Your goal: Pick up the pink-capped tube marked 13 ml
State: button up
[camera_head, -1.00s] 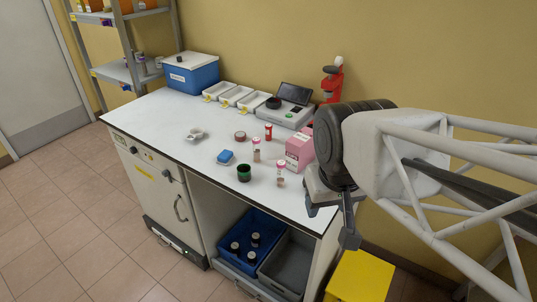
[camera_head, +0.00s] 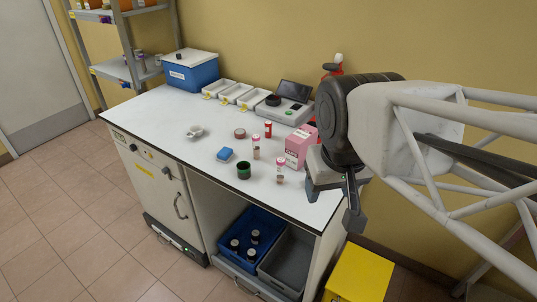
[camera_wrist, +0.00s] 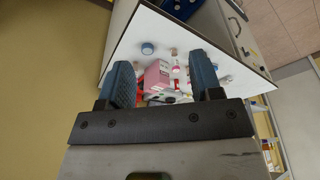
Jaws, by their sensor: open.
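Two pink-capped tubes stand upright on the white bench in the head view. One tube (camera_head: 256,150) is farther back, and the other tube (camera_head: 280,175) is nearer the front edge. Their markings are too small to read, so I cannot tell which says 13 ml. My gripper (camera_head: 333,203) is at the bench's right end, to the right of both tubes and apart from them. In the wrist view its two fingers (camera_wrist: 160,85) are wide apart with nothing held, and the bench objects show beyond them.
A pink box (camera_head: 298,148) stands right of the tubes, close to my gripper. A yellow bin (camera_head: 358,275) is below right. The bench's left front is clear.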

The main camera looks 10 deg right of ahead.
jog(key=v, duration=0.2)
jog(key=n+t+h, duration=0.2)
jog(key=n+h, duration=1.5)
jog(key=n, duration=0.4)
send_over(278, 169)
jog(key=v, duration=0.5)
notch_tip(278, 169, down, 25)
jog(key=shift+w+d+f, duration=0.1)
jog(key=shift+x, duration=1.3)
jog(key=shift+d, duration=0.1)
